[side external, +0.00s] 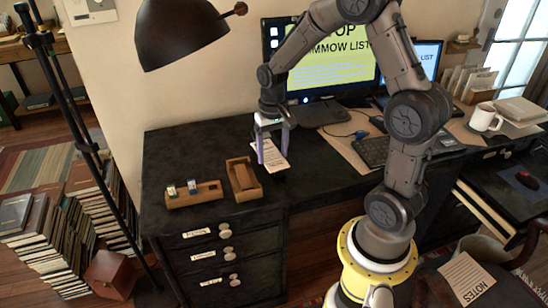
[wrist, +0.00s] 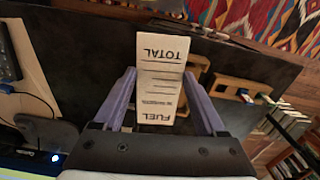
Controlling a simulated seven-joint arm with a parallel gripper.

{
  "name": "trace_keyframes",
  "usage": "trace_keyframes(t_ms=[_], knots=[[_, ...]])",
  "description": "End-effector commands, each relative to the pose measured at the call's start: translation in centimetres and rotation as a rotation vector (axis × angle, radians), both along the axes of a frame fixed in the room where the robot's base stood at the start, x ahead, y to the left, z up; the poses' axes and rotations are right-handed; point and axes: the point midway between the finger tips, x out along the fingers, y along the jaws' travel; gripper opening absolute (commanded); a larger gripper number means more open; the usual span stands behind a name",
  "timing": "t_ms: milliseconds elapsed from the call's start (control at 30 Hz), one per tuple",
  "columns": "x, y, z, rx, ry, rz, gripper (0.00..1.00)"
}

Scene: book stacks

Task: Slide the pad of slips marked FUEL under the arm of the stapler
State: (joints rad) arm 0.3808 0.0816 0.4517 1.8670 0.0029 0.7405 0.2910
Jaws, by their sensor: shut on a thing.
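The pad of slips marked FUEL (side external: 273,154) is a white, narrow printed pad near the back of the dark desk. In the wrist view the pad (wrist: 161,85) shows the words FUEL and TOTAL upside down. My gripper (side external: 272,158) points down at it. In the wrist view the two purple fingers of my gripper (wrist: 160,78) are shut on the pad's long sides. I cannot tell whether the pad touches the desk top. I cannot pick out the stapler for certain in either view.
An open wooden tray (side external: 243,180) stands just left of the pad, and a wooden holder with small items (side external: 194,194) is further left. A monitor (side external: 320,62), a keyboard (side external: 371,151) and a cable are to the right. The desk's back left is bare.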

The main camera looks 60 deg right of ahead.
Motion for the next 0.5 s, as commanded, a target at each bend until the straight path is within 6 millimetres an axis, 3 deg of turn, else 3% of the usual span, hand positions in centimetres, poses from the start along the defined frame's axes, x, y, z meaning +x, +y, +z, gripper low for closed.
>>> trace_keyframes(t_ms=[100, 200, 500], knots=[[0.3, -3.3, -2.1, 0.003, 0.003, -0.036, 0.22], [-0.1, -5.0, -3.4, 0.002, 0.002, -0.075, 0.22], [-0.9, -6.1, -4.7, 0.002, 0.000, -0.112, 0.22]])
